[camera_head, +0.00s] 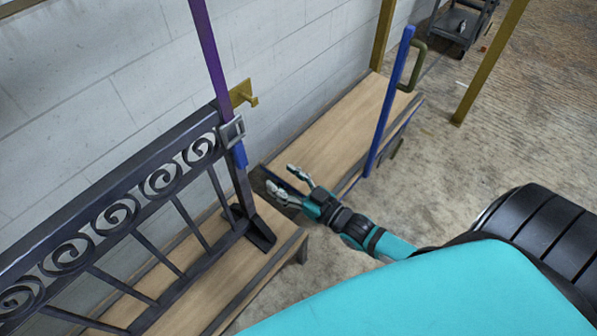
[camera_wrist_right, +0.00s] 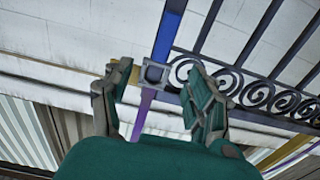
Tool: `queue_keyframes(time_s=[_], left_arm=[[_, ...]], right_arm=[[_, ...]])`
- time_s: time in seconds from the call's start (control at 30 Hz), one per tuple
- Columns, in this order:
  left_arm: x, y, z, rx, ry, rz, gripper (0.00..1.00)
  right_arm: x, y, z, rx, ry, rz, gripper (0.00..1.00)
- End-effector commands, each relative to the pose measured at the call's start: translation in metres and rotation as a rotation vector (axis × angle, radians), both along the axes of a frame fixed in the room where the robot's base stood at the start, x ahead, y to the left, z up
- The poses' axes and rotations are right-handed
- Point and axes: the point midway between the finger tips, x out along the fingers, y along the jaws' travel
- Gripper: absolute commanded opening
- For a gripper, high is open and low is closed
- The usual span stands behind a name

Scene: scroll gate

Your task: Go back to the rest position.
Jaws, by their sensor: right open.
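My right gripper (camera_head: 286,185) reaches in from the lower right in the head view, near the end post of the dark scroll gate (camera_head: 124,192). It is open and empty. In the right wrist view the right gripper (camera_wrist_right: 158,95) has its two fingers spread apart. Between them, beyond the fingertips, show the square grey latch (camera_wrist_right: 154,73) and the blue and purple post (camera_wrist_right: 170,30). In the head view the latch (camera_head: 231,132) sits at the top of the gate's end post. I cannot tell the exact gap to the gripper. My left gripper is not in view.
Wooden benches (camera_head: 335,135) stand along the pale block wall (camera_head: 120,75). A blue post (camera_head: 390,100) rises beside the far bench, and a yellow bracket (camera_head: 242,93) is by the latch. Open concrete floor (camera_head: 450,170) lies to the right. A dark cart (camera_head: 460,22) stands at the back.

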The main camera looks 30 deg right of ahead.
Motion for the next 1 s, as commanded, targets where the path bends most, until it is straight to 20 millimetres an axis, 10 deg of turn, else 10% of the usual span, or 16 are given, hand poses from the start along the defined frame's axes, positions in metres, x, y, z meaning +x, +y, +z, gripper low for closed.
queue_keyframes(time_s=[0.3,0.63,0.77,1.0], left_arm=[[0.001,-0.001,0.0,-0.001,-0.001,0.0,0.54],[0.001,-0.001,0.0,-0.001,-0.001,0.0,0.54],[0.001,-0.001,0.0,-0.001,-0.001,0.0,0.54],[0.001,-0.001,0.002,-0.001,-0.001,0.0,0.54]], right_arm=[[-0.045,-0.016,0.0,0.0,0.001,0.0,0.58],[-0.049,-0.021,-0.012,-0.012,0.024,-0.012,0.58],[-0.055,-0.034,-0.066,-0.059,0.143,-0.059,0.58],[-0.116,-0.06,-0.231,-0.197,0.551,-0.165,0.58]])
